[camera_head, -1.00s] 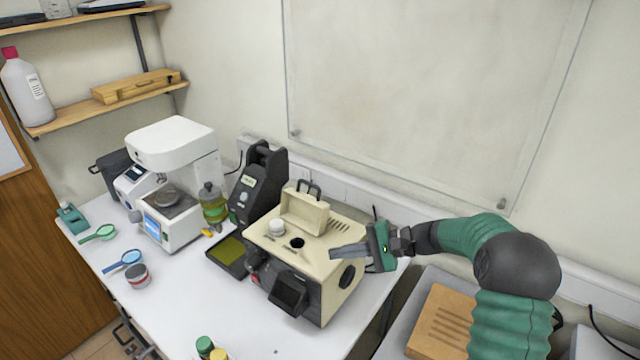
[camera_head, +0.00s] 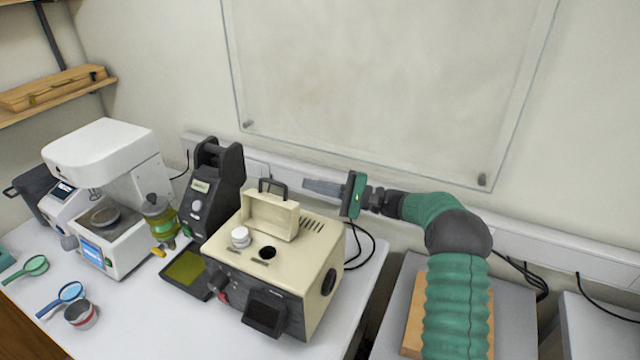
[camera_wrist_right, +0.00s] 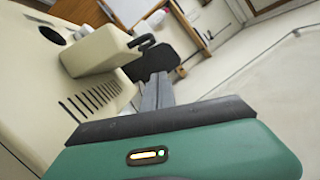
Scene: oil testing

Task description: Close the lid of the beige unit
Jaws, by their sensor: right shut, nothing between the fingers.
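The beige unit (camera_head: 285,268) stands on the white table, with a round dark hole in its top and a dark screen at its front. Its lid (camera_head: 270,215) stands raised at the back of the top, with a dark handle (camera_head: 272,186) at its upper edge. In the right wrist view the lid (camera_wrist_right: 98,50) is up beside the hole. My right gripper (camera_head: 308,186) is shut and empty. It is above and behind the unit, to the right of the lid, its fingers pointing left toward the handle, apart from it in the head view. My left gripper is not in view.
A white cap (camera_head: 240,237) sits on the unit's top. A black device (camera_head: 212,185) stands behind and left, with a bottle of green liquid (camera_head: 160,215) and a white instrument (camera_head: 110,180) further left. The wall is close behind my right gripper.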

